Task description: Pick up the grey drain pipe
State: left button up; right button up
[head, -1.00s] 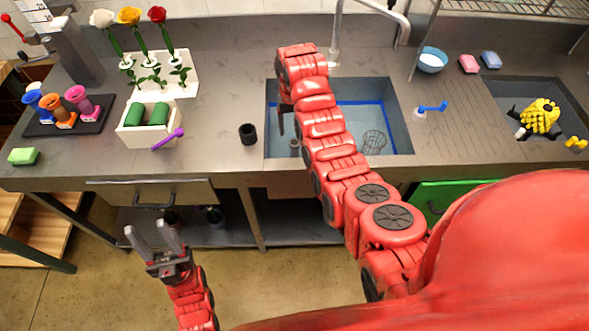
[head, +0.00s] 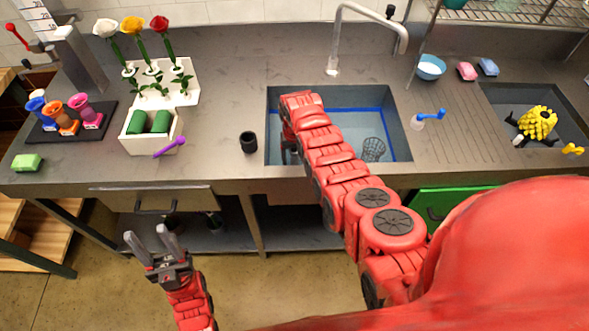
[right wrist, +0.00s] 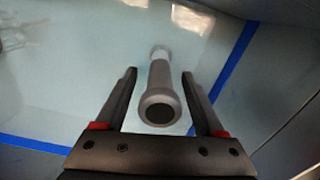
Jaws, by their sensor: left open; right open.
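The grey drain pipe (right wrist: 159,85) is in the sink (head: 402,118), seen in the right wrist view with its dark open end toward the camera. My right gripper (right wrist: 158,73) is open, with one finger on each side of the pipe and a visible gap on both sides. I cannot tell how deep the fingers reach along it. In the head view my right arm hides the pipe and most of that gripper. My left gripper (head: 148,236) is open and empty in front of the counter, below its edge.
The sink walls and faucet (head: 333,66) are close to my right arm. A wire basket (head: 373,149) lies in the sink to the right. A black cup (head: 248,142) stands left of the sink.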

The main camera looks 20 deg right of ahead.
grip_shut()
dwell(0.3)
dwell(1.1)
